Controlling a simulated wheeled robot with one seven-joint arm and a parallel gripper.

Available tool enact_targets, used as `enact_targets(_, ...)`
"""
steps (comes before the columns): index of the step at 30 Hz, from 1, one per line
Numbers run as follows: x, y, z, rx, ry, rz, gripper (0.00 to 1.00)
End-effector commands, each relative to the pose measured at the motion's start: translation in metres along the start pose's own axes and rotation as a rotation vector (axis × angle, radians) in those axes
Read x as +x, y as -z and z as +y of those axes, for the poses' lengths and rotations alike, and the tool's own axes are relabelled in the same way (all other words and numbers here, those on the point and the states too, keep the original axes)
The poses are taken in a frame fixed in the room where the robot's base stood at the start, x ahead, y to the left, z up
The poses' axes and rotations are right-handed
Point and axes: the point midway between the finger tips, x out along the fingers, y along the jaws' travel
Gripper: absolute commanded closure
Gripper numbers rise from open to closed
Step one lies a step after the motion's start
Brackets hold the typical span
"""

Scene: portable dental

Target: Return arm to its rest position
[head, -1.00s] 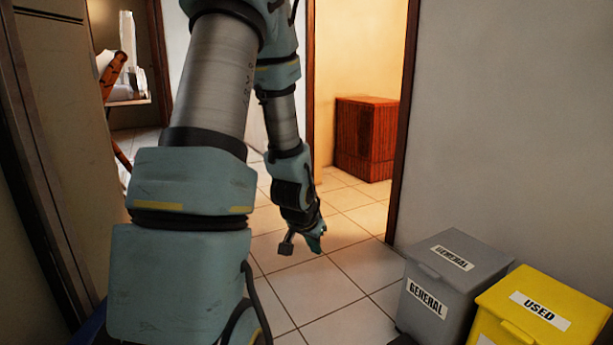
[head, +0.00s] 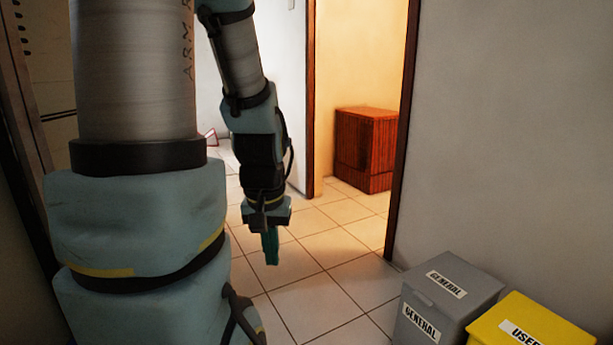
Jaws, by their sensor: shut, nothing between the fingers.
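My arm rises at the left of the head view, bends above the top edge of the picture and hangs down again nearer the middle. My gripper (head: 271,247) is at its lower end, pointing down over the tiled floor. Its teal fingers are together, with nothing between them. It is apart from the bins and the walls. The upper bend of my arm is out of the picture.
A grey bin marked GENERAL (head: 467,309) and a yellow bin marked USED (head: 548,318) stand at the lower right by the wall. A reddish wooden cabinet (head: 363,152) stands beyond the doorway. Tiled floor (head: 325,290) lies open between my arm and the bins.

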Motion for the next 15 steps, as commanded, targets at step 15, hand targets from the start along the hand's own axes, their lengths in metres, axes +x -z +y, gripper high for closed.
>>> enact_targets(15, -0.177, 0.025, 0.001, 0.001, 0.0, 0.001, 1.0)
